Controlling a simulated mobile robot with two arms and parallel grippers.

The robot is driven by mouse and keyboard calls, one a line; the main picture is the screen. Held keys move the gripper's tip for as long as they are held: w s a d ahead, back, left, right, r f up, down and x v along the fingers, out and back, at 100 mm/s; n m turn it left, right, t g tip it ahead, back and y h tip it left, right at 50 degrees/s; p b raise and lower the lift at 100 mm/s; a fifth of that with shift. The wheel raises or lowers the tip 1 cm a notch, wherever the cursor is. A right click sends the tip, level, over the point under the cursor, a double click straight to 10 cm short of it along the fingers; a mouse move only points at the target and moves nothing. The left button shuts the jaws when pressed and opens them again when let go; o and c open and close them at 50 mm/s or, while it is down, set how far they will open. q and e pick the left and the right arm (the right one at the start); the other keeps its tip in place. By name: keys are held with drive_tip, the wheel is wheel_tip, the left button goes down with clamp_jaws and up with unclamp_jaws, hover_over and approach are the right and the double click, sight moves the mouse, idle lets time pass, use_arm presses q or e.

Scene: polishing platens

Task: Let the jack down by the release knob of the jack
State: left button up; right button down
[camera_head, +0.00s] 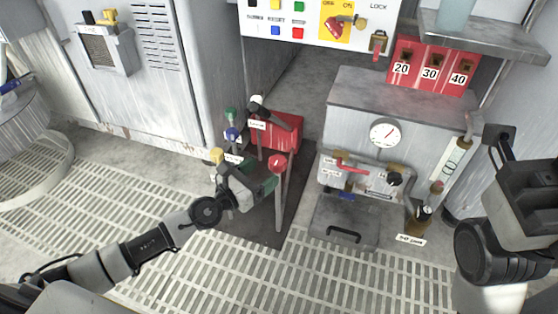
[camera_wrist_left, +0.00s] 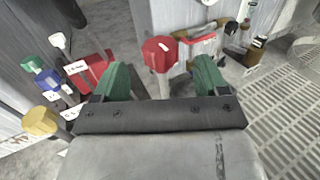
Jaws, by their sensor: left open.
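A red knob (camera_head: 277,162) tops a grey upright post in front of a red box (camera_head: 277,131) with a dark lever; I cannot tell for sure which of these knobs is the jack's release. My left gripper (camera_head: 248,177) has green fingers spread apart and empty, just left of that post. In the left wrist view the red knob (camera_wrist_left: 160,53) shows between and beyond the fingertips, with no clear contact. Green (camera_head: 231,115), blue (camera_head: 232,134) and yellow (camera_head: 216,155) knobs stand left of the red box. A part of my right arm shows at the right edge, its fingers out of sight.
A grey bench with a gauge (camera_head: 385,132) and a red-handled valve (camera_head: 350,166) stands to the right. A dark bottle (camera_head: 422,216) stands by its front corner. Red numbered boxes (camera_head: 430,67) sit behind it. A grey cabinet (camera_head: 130,60) is at the back left. The grated floor (camera_head: 260,270) in front is clear.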

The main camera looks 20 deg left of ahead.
sight(271, 166)
use_arm(q)
drive_tip(key=x, duration=0.6)
drive_tip(key=shift+w+d, duration=0.1)
drive_tip(key=shift+w, duration=0.1)
